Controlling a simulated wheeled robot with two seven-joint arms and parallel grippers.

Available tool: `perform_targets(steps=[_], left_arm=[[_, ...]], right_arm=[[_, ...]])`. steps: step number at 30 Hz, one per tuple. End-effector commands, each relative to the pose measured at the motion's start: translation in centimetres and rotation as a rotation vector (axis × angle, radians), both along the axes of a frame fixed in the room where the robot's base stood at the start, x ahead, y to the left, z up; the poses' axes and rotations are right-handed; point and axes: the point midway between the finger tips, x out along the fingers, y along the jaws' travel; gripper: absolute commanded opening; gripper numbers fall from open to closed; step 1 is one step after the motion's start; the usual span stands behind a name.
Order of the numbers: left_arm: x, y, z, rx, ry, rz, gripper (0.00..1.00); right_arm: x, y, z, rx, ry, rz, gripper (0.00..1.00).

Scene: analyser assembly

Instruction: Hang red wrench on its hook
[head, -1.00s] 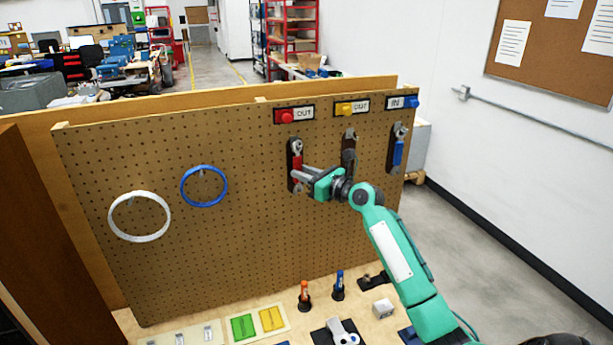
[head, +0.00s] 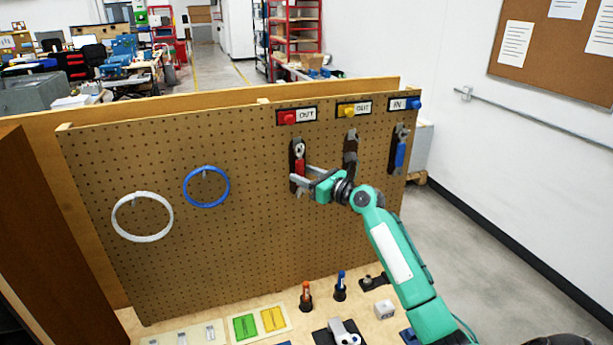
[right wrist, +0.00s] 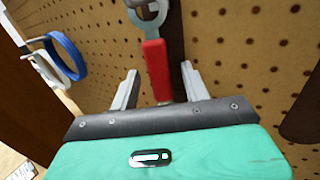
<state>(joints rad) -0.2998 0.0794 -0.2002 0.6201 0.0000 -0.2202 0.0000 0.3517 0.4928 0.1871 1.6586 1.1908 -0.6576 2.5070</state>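The red wrench (head: 299,168) hangs upright against its dark holder on the pegboard, under the sign with the red knob. Its grey ring end is at the top, at the hook. My right gripper (head: 300,173) is at the lower part of the red handle. In the right wrist view the red wrench (right wrist: 157,62) shows between the two spread fingers of the right gripper (right wrist: 160,70), with a gap on each side. The lower end of the handle is partly hidden by the gripper body. My left gripper is not in view.
A dark holder (head: 350,150) and a blue wrench (head: 400,156) are on the pegboard (head: 250,240) to the right. A blue ring (head: 207,204) and a white ring (head: 142,238) hang to the left. Orange-handled and blue-handled tools stand on the bench below.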

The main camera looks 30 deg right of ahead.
Motion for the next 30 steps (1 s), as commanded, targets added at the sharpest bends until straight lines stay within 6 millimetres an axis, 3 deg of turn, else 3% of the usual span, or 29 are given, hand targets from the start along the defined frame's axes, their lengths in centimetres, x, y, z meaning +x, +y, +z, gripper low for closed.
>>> perform_targets(steps=[8,13,24,30], left_arm=[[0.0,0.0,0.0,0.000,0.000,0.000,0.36],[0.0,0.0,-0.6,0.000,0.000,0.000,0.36],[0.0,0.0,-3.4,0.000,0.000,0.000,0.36],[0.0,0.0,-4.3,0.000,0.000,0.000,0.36]], right_arm=[[0.0,-0.1,0.0,0.000,0.000,-0.002,0.48],[-1.3,-0.5,-0.3,0.000,0.001,-0.002,0.48],[-9.0,-2.7,-0.5,-0.003,0.001,-0.002,0.48],[-12.1,-3.6,-0.3,-0.001,0.001,-0.002,0.48]])
